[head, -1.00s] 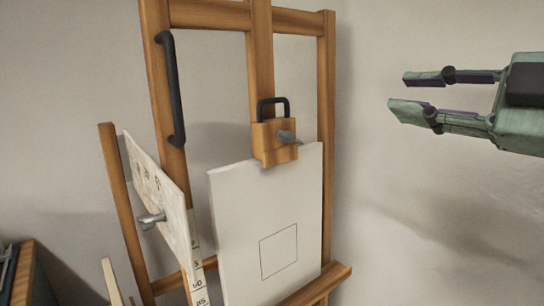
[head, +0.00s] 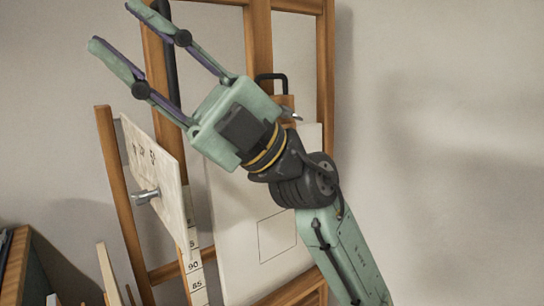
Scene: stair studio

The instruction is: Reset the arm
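My gripper (head: 112,22) is at the upper left of the head view, its two green fingers spread apart with nothing between them. My arm crosses the picture from the lower right to the upper left. It passes in front of the wooden easel (head: 262,40) and hides part of the white canvas (head: 235,235) and most of the wooden clamp block (head: 288,101) with its black handle (head: 271,77). The gripper shows in front of the easel's left post and the black bar handle on it. I cannot tell whether it touches anything.
A pale board (head: 157,175) with a metal wing nut (head: 145,197) stands at the easel's left side. A numbered scale strip (head: 194,266) shows below it. A dark case with a wooden edge (head: 17,268) is at the lower left. The wall at the right is clear.

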